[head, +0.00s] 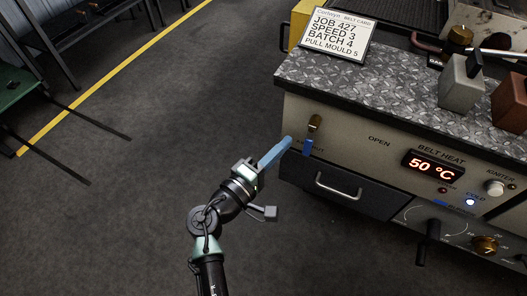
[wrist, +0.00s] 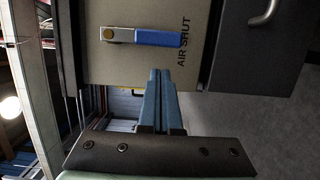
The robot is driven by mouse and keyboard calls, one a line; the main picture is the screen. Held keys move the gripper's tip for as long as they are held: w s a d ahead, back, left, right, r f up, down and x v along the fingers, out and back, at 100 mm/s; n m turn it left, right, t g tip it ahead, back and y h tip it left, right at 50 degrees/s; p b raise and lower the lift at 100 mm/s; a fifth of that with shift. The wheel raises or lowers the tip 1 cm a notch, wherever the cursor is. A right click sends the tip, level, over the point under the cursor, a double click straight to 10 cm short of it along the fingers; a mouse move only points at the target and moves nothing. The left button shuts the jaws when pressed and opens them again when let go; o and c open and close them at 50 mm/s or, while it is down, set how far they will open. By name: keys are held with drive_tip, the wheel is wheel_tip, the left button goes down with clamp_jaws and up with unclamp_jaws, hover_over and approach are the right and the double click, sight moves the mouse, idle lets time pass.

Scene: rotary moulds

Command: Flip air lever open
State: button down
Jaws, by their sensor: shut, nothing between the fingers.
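The air lever has a brass pivot (head: 315,122) and a blue handle (head: 307,147) on the left end of the machine's front panel. In the head view the handle hangs down from the pivot. In the wrist view the blue handle (wrist: 158,39) points towards the "AIR SHUT" label (wrist: 182,42). My gripper (head: 287,143) has its long blue fingers shut and empty, just left of the lever in the head view. In the wrist view the fingertips (wrist: 160,71) end below the handle, with a strip of bare panel showing between them.
A dark drawer with a metal handle (head: 338,187) sits below the lever. The "OPEN" label (head: 379,140) and a belt heat display (head: 433,164) reading 50 °C are to the right. A job card (head: 338,37) stands on the worktop above.

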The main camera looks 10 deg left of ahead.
sight(305, 152)
drive_tip(key=shift+s+d+r, duration=0.1)
drive_tip(key=shift+s+d, duration=0.1)
drive_tip(key=shift+d, duration=0.3)
drive_tip(key=shift+s+d, duration=0.15)
drive_tip(key=shift+d, duration=0.35)
